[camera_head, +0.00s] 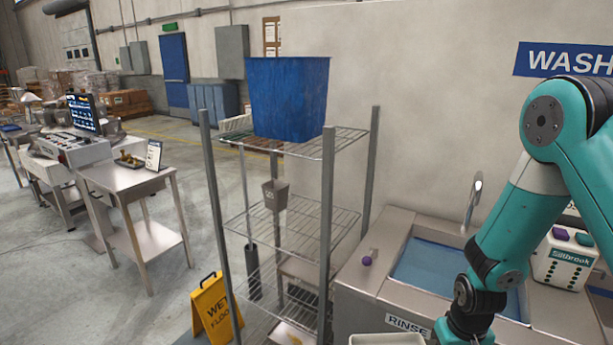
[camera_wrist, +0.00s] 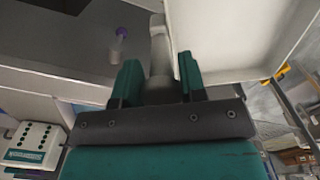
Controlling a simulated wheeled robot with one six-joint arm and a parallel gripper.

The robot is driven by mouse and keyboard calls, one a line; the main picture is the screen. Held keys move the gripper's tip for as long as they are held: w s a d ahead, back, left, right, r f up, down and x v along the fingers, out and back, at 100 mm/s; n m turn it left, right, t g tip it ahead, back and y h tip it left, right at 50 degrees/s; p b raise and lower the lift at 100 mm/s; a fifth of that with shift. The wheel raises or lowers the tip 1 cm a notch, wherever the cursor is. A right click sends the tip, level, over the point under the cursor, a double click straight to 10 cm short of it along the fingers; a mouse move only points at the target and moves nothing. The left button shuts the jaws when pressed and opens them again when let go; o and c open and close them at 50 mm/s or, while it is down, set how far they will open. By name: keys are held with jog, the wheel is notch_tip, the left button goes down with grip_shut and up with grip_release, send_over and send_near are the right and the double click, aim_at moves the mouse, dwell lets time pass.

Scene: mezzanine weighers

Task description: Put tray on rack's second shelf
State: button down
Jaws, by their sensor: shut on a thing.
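The white tray (camera_head: 388,339) shows only as a pale rim at the bottom edge of the head view, in front of the sink. In the wrist view the tray (camera_wrist: 228,38) fills the upper right, beside the fingers. My gripper (camera_wrist: 158,78) is shut on its edge; the exact contact is partly hidden. In the head view the gripper itself is below the frame. The wire rack (camera_head: 327,225) stands left of the sink, with grey posts and several shelves. Its middle wire shelf (camera_head: 315,222) looks largely clear, though a grey holder shows near its back.
A blue bin (camera_head: 288,98) stands on the rack's top shelf. A yellow wet-floor sign (camera_head: 213,308) stands at the rack's front left. The sink (camera_head: 432,265) with its tap and a white Sillbrook box (camera_head: 562,258) lie to the right. A steel table (camera_head: 130,177) stands at left.

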notch_tip(320, 180, down, 7)
jog(key=b, duration=0.6)
jog(key=shift+f, duration=0.15)
